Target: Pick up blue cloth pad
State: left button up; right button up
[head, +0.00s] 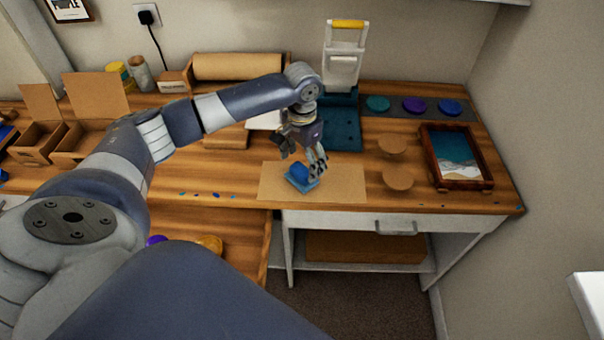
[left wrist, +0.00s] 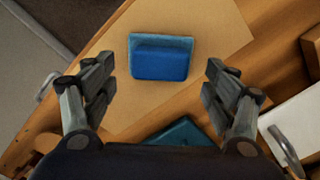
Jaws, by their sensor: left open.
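The blue cloth pad (head: 301,175) lies on a brown paper sheet (head: 345,184) near the front edge of the table. In the left wrist view the pad (left wrist: 160,60) is a darker blue block on a lighter blue, flat base. My left gripper (head: 316,170) is just above and beside the pad in the head view. In the left wrist view its two fingers (left wrist: 159,92) are spread wide, with the pad ahead of them and nothing between the tips. My right gripper is not in view.
A framed picture tray (head: 484,178) and two round brown discs (head: 398,180) stand to the right. Behind are a teal mat (head: 340,140), a white press with a yellow handle (head: 344,60) and a dark strip with coloured discs (head: 414,106). Open cardboard boxes (head: 78,150) stand at left.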

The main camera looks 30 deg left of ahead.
aim_at(301, 169)
pick_arm(q)
notch_tip(301, 169, down, 4)
jog(key=shift+s+r, duration=0.15)
jog(key=shift+r, duration=0.1)
jog(key=c, duration=1.2)
jog(key=shift+o, duration=0.2)
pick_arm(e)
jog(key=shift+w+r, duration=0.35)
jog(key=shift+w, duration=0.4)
pick_arm(q)
jog(key=shift+r, duration=0.55)
notch_tip(301, 169, up, 2)
jog(key=shift+r+b, duration=0.2)
jog(key=shift+b, duration=0.1)
jog(key=s+d+r+b, duration=0.1)
jog(key=s+d, duration=0.2)
jog(key=s, duration=0.5)
jog(key=s+d+r, duration=0.1)
jog(key=s+d, duration=0.1)
jog(key=s, duration=0.5)
jog(key=d+r+n, duration=0.2)
jog(key=d+r, duration=0.6)
jog(key=shift+d+r+n, duration=0.15)
jog(key=shift+d+n, duration=0.05)
jog(key=shift+n, duration=0.1)
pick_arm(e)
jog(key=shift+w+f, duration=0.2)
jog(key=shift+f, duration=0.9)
